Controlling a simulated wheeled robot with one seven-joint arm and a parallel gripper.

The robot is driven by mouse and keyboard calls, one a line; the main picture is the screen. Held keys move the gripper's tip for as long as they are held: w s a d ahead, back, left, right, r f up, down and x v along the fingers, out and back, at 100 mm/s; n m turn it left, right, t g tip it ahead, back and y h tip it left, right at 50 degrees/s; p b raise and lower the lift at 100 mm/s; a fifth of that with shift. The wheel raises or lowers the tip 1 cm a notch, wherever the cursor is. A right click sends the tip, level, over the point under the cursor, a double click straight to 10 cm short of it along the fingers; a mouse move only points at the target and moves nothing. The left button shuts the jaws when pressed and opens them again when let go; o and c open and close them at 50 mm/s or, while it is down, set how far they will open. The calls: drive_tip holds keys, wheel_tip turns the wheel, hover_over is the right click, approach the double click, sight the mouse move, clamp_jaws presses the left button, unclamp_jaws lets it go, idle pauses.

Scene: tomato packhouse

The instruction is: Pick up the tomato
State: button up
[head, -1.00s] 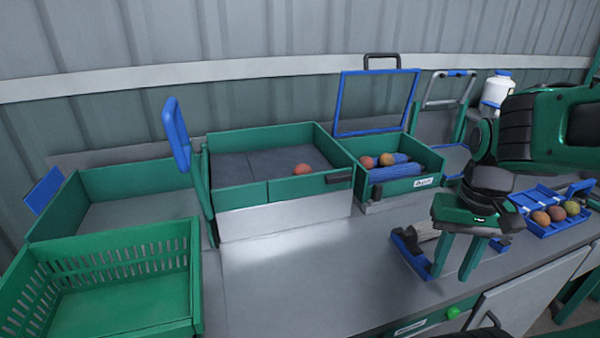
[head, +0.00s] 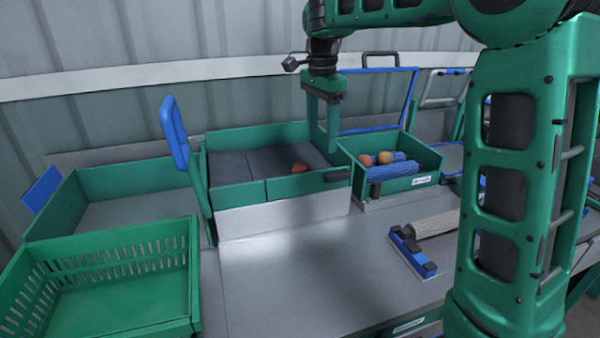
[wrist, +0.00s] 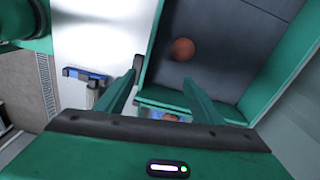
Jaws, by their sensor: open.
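A reddish-orange tomato (head: 299,168) lies on the dark floor of the green-walled bin (head: 240,193) in the middle of the bench, near its right front part. In the wrist view the tomato (wrist: 183,49) shows ahead of the fingers, inside the bin. My gripper (head: 325,142) hangs with its fingers down over the right end of that bin, to the right of the tomato. In the wrist view my gripper (wrist: 161,92) is open, with nothing between its fingers. The tomato is apart from both fingers.
A small green box (head: 405,185) to the right holds tomatoes on blue rollers. A raised blue-framed panel stands behind it. An empty green slatted crate (head: 100,330) and another green bin (head: 125,178) are at left. The grey bench top (head: 290,270) in front is largely clear.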

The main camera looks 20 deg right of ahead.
drive_tip(key=m, duration=0.1)
approach(301, 163)
drive_tip(key=shift+s+f+m, duration=0.1)
drive_tip(key=shift+f+m, duration=0.15)
drive_tip(key=shift+m, duration=0.05)
wheel_tip(301, 163, down, 10)
drive_tip(key=shift+d+r, duration=0.1)
drive_tip(key=shift+d, duration=0.05)
drive_tip(key=c, duration=0.9)
